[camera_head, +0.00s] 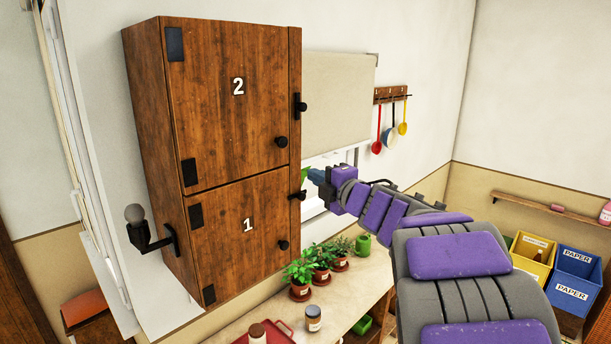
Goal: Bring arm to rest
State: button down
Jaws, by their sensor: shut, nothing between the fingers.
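My arm reaches up from the lower right with purple and dark padded links. My gripper (314,176) is at its far end, near the right edge of the wooden wall cabinet (232,130). It is small in the view and looks shut, with nothing seen in it. It is level with the lower latch of the cabinet; I cannot tell whether it touches. Cabinet door 2 (215,110) and door 1 (225,250) are both closed.
Potted plants (300,290), a jar (314,318) and a red tray (285,335) stand on the counter (365,285) below. Utensils (377,145) hang on the back wall. Yellow (533,250) and blue bins (575,290) stand at right. A lamp (135,215) sticks out left of the cabinet.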

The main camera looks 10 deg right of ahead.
jog(key=s+d+f+m+h+b, duration=0.1)
jog(key=d+f+m+h+b, duration=0.2)
jog(key=d+m+h, duration=0.15)
jog(key=s+d+f+m+h+b, duration=0.2)
jog(key=d+f+m+h, duration=0.15)
jog(key=d, duration=0.25)
jog(key=s+d+f+m+g+h+b, duration=0.45)
jog(key=s+f+m, duration=0.3)
jog(key=f, duration=0.45)
jog(key=s+a+f+m+g+y+b, duration=0.1)
jog(key=s+a+f+m+g+b, duration=0.3)
jog(key=s+f, duration=0.85)
jog(key=s+a+f+m+g+y+b, duration=0.25)
jog(key=s+f+g+b, duration=0.2)
jog(key=s+f, duration=0.75)
jog(key=s+a+f+g+b, duration=0.1)
jog(key=s+a+f+g, duration=0.1)
jog(key=s, duration=0.5)
jog(key=s+a+f+m+g+y+b, duration=0.1)
jog(key=s+a+f+g, duration=0.2)
jog(key=s, duration=0.4)
jog(key=shift+s+a, duration=0.35)
jog(key=shift+a, duration=0.15)
jog(key=shift+a, duration=0.1)
